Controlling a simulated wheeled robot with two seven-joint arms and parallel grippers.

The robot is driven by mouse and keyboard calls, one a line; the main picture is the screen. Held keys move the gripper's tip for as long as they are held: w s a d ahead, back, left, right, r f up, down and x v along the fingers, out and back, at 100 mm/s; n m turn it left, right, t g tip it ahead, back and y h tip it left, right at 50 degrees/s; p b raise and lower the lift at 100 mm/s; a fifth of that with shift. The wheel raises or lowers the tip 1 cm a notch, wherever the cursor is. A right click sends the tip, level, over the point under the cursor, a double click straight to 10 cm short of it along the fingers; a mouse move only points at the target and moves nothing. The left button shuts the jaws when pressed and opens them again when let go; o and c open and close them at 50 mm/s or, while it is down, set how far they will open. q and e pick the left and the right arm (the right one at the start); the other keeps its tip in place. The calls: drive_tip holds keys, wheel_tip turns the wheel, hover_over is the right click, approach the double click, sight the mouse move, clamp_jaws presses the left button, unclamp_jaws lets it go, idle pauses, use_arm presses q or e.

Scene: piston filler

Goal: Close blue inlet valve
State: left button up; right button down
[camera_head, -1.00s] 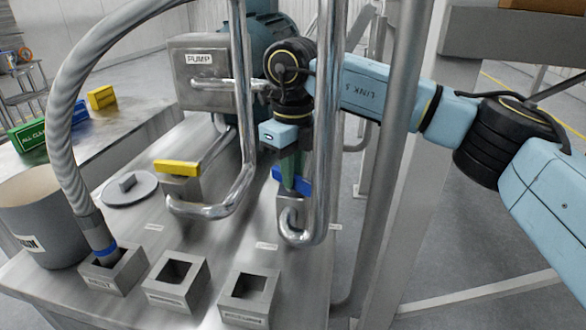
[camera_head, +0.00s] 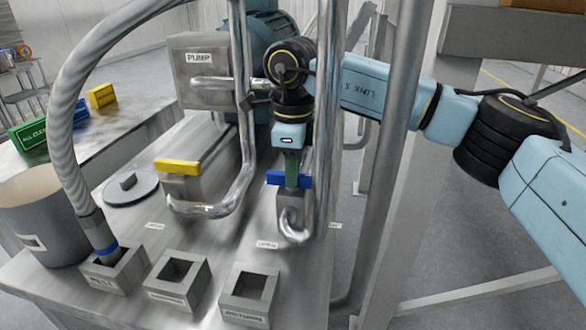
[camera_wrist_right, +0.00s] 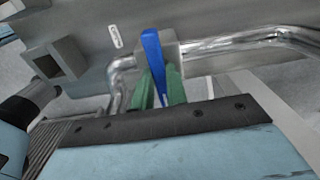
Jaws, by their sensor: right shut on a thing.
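The blue inlet valve handle (camera_head: 272,178) sits on a grey valve block on the steel bench, above a bent chrome pipe. It lies roughly crosswise in the head view. My right gripper (camera_head: 291,176) comes down from above with green fingers on the handle. In the right wrist view the blue handle (camera_wrist_right: 153,62) passes between the two green fingertips of the right gripper (camera_wrist_right: 159,88), which are shut on it. The fingers hide part of the handle. My left gripper is not in view.
A yellow valve handle (camera_head: 177,167) is left of the blue one. Chrome pipes (camera_head: 327,110) rise close to my right arm. Square sockets (camera_head: 249,293) line the front edge, one holding a ribbed hose (camera_head: 66,110). A pump box (camera_head: 207,70) stands behind.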

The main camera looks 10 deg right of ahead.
idle(0.3)
drive_tip(key=c, duration=1.4)
unclamp_jaws()
drive_tip(key=shift+r, duration=0.1)
wheel_tip(320, 180, up, 13)
drive_tip(key=shift+r, duration=0.15)
